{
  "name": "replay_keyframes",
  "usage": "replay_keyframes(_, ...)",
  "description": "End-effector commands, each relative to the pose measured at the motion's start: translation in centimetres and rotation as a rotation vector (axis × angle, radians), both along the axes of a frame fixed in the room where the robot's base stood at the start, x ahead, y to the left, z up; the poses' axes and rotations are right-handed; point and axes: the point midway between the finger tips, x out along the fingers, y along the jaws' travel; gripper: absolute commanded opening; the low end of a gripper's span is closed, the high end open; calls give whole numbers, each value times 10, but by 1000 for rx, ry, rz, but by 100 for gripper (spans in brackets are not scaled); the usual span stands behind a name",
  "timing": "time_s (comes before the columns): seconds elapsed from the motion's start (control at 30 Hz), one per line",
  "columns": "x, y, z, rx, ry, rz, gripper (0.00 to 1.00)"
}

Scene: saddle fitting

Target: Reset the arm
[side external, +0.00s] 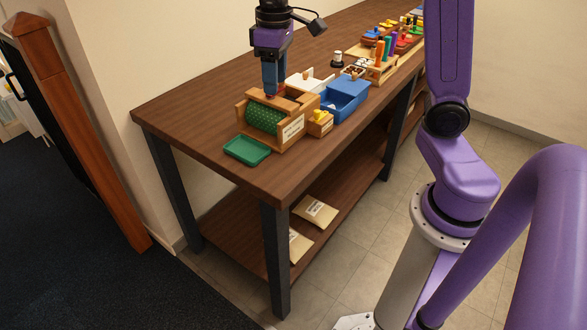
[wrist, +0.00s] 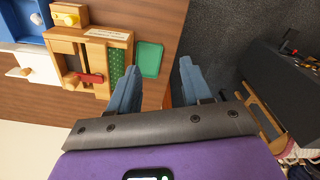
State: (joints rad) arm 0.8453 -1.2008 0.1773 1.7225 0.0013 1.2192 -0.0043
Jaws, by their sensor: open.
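My gripper (side external: 270,88) points down in the side view and appears over or just behind a wooden fixture (side external: 290,132); its height above it is hard to tell. In the wrist view my gripper (wrist: 158,78) has its two blue fingers spread, with nothing between them. The fixture (wrist: 122,38) holds a green textured roll (side external: 264,118) and has a white label on its front. A red piece (wrist: 90,78) lies across the fixture's opening in the wrist view. My fingers partly hide the fixture's back in the side view.
A green tray (side external: 247,151) lies beside the fixture near the table's front left. A blue box (side external: 345,100), a small wooden block with a yellow top (side external: 320,120) and a white tray (side external: 308,80) stand close by. More coloured items line the table (side external: 175,112) farther back. Its left end is clear.

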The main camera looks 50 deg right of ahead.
Motion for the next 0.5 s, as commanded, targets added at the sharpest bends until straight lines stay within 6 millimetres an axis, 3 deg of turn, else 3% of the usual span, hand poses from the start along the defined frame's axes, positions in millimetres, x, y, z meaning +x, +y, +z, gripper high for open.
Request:
replay_keyframes(0.1,-53,31,-9,1,-2,155,49)
replay_keyframes(0.2,-97,47,-18,2,-4,279,49)
replay_keyframes(0.33,-153,54,-34,3,-5,437,49)
replay_keyframes(0.5,-212,47,-54,6,-7,615,49)
